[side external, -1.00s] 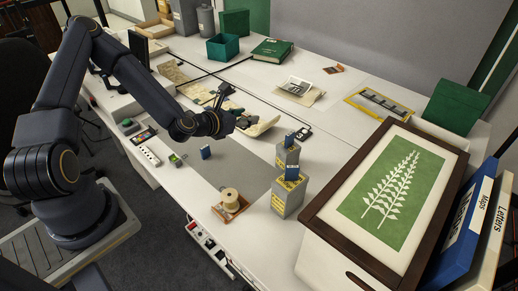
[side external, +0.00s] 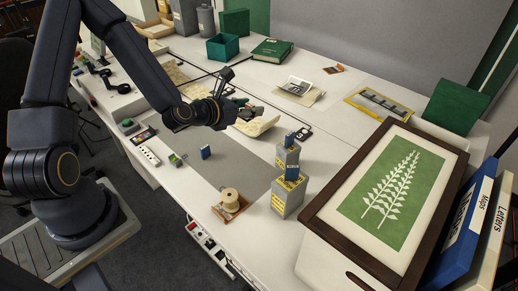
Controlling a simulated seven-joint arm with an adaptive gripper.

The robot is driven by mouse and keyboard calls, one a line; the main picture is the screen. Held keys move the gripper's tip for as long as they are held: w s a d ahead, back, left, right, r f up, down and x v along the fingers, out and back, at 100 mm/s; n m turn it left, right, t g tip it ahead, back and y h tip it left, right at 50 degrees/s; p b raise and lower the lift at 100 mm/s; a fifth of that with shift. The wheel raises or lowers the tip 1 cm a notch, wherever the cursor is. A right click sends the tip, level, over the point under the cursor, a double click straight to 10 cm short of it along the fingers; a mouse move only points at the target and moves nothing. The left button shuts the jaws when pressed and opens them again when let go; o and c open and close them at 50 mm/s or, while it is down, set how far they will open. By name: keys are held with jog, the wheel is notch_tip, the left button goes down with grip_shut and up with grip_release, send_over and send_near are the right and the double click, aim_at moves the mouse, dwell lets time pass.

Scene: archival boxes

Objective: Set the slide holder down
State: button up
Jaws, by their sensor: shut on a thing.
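My gripper (side external: 244,110) is at the centre left of the side external view, over the far edge of the grey mat (side external: 228,168) and beside an open cream paper or folder (side external: 262,124). It is shut on a small, dark and greyish thing at its fingertips, taken to be the slide holder (side external: 254,113). The thing is small in the picture and partly hidden by the fingers, so its shape is unclear. I cannot tell whether it touches the surface below.
A small black item with pale windows (side external: 304,131) lies right of the paper. Stacked grey boxes (side external: 287,196) stand nearer, beside the framed fern picture (side external: 390,190). A blue box (side external: 206,152) and a spool in a tray (side external: 230,198) are on the near side. The mat's middle is clear.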

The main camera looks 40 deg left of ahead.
dwell(0.4)
jog(key=shift+w+r, duration=0.2)
jog(key=shift+r, duration=0.1)
jog(key=shift+w+a+f, duration=0.35)
jog(key=shift+w+f, duration=0.05)
jog(key=shift+w, duration=0.2)
jog(key=shift+w+a+f, duration=0.3)
jog(key=shift+w+f, duration=0.05)
jog(key=shift+w, duration=0.2)
send_over(249, 169)
jog(key=w, duration=0.3)
notch_tip(249, 169, down, 5)
jog(key=s+f, duration=0.1)
jog(key=f, duration=0.5)
jog(key=s+f, duration=0.1)
jog(key=f, duration=0.5)
jog(key=s+f, duration=0.1)
jog(key=f, duration=0.6)
jog(key=shift+s, duration=0.1)
jog(key=o, duration=1.1)
